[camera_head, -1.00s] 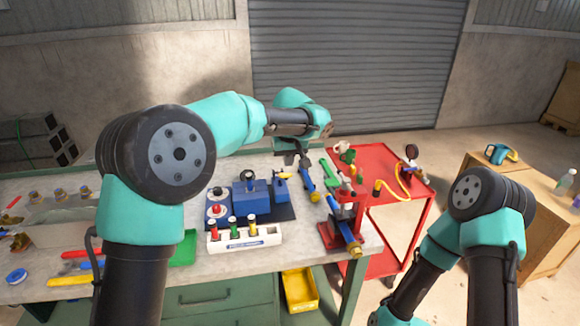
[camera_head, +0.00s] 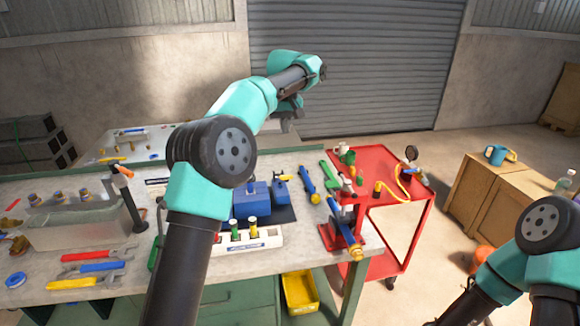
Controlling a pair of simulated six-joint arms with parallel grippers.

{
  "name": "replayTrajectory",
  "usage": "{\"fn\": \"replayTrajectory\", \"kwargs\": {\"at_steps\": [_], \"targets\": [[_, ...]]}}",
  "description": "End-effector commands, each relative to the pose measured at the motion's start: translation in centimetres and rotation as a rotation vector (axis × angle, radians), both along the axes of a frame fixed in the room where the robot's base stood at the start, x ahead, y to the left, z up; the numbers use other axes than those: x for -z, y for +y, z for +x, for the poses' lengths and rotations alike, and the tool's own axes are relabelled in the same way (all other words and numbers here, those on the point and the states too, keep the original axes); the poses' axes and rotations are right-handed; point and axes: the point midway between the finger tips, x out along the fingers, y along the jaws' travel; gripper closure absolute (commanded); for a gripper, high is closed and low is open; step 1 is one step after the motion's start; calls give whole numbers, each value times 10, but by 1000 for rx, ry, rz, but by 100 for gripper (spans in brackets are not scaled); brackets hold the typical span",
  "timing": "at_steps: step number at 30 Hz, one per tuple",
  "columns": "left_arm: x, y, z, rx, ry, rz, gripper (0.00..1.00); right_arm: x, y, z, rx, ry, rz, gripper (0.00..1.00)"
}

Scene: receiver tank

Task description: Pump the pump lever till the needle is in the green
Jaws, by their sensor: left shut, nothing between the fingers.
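My left gripper (camera_head: 285,122) is shut and empty, raised in front of the grey shutter beyond the bench's back edge. It touches nothing that I can see. A dark upright post with an orange top (camera_head: 128,192) stands on the left of the bench, left of my arm; I cannot tell for sure whether it is the pump lever. A small round gauge (camera_head: 411,152) stands on the red cart (camera_head: 375,158), with a yellow hose (camera_head: 400,185) beside it. Its needle is too small to read. My right arm shows at the lower right, its gripper out of view.
A red stand with a blue tube (camera_head: 345,240) sits at the bench's right front. A blue block (camera_head: 252,200), a white rack (camera_head: 245,241) and a translucent basin (camera_head: 85,232) are on the bench. Wrenches (camera_head: 100,267) lie at the left front. A yellow bin (camera_head: 300,291) hangs below.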

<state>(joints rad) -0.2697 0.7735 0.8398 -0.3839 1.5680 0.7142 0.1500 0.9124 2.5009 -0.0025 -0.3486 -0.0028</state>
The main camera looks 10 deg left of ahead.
Motion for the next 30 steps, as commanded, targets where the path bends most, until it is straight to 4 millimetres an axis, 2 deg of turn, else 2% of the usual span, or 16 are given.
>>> {"fn": "replayTrajectory", "kwargs": {"at_steps": [6, 11, 26, 30], "targets": [[4, 0, 0, 0, 0, 1, 100, 0, 0, 0, 0, 0, 0, 57], [17, 0, 1, 0, 2, 1, 100, 0, 0, 0, 0, 0, 0, 57], [98, 3, 6, 0, 2, 2, 100, 0, 0, 0, 0, 0, 0, 57], [114, 0, -1, 2, 2, 1, 100, 0, 0, 0, 0, 0, 0, 57]]}}
